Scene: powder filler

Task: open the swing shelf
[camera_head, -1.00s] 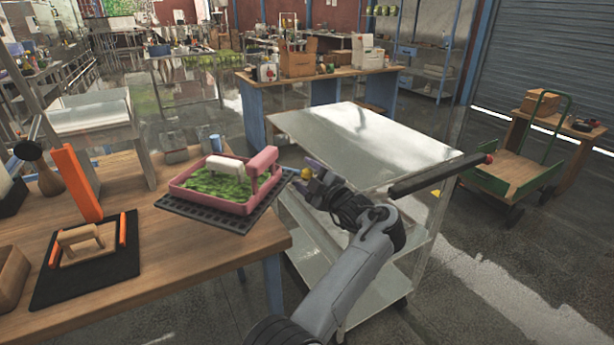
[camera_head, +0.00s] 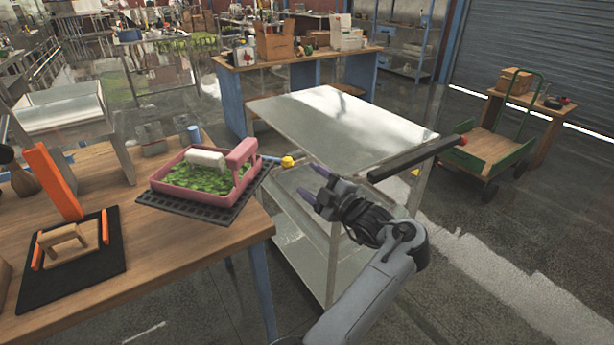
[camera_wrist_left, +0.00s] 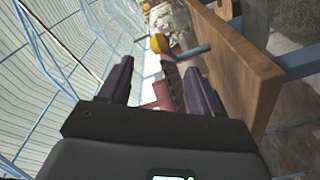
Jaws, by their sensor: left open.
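The black perforated shelf plate (camera_head: 165,204) overhangs the right edge of the wooden table (camera_head: 190,262). On it sits a pink tray (camera_head: 180,192) of green material with a white block and a pink handle. A blue rod with a yellow knob (camera_head: 288,161) sticks out to the right. My left gripper (camera_head: 314,184) is open and empty, just right of and below the knob, apart from it. In the left wrist view the knob (camera_wrist_left: 160,43) shows ahead, between and beyond the fingers. My right gripper is not in view.
A grey metal cart (camera_head: 330,120) stands behind my left gripper, with a black red-tipped bar (camera_head: 420,157) close to it. A black mat (camera_head: 70,262) with a wooden block lies on the table. A green trolley (camera_head: 492,150) stands at far right.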

